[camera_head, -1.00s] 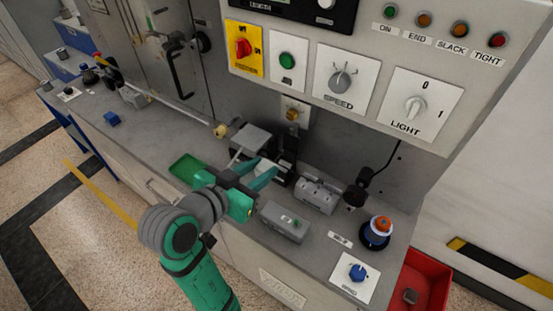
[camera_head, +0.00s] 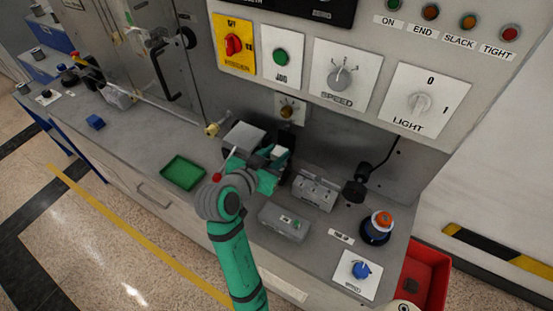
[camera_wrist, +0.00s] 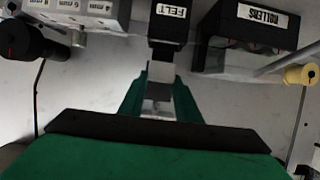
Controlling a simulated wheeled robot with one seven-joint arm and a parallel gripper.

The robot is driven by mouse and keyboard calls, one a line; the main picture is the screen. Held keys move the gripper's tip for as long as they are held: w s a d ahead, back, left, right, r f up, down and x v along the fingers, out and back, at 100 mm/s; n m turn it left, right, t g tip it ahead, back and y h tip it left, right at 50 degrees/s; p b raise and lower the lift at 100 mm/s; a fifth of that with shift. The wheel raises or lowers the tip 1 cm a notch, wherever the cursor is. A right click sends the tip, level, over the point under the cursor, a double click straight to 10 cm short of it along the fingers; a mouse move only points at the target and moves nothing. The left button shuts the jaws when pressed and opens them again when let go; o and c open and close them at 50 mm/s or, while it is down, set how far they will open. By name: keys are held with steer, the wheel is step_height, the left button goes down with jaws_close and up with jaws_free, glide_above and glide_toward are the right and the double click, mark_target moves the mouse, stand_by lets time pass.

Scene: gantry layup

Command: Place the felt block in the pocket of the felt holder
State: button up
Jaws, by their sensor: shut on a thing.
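The felt block is a small pale block; it shows in the wrist view (camera_wrist: 160,72) between the fingertips of my gripper (camera_wrist: 160,82), which is shut on it. In the head view the pale block (camera_head: 281,152) shows at the far end of my gripper (camera_head: 275,166). The felt holder (camera_wrist: 168,27) is black with a white FELT label and lies straight ahead of the block in the wrist view. The block appears right at the holder's edge; I cannot tell whether they touch. The pocket is hidden. In the head view my gripper mostly covers the holder.
A black box labelled ROLLERS (camera_wrist: 248,30) stands beside the holder. Grey blocks (camera_head: 315,190) and (camera_head: 284,222) sit on the bench to the right. An empty green tray (camera_head: 183,172) lies to the left. The control panel (camera_head: 345,60) rises behind.

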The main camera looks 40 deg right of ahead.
steer(key=f, duration=0.3)
steer(key=shift+w+d+f, duration=0.2)
steer(key=shift+f, duration=0.05)
steer(key=shift+s, duration=0.1)
steer(key=shift+f, duration=0.2)
steer(key=o, duration=1)
steer(key=shift+r, duration=0.2)
steer(key=v, duration=1.2)
steer(key=shift+f, duration=0.1)
steer(key=shift+a, duration=0.1)
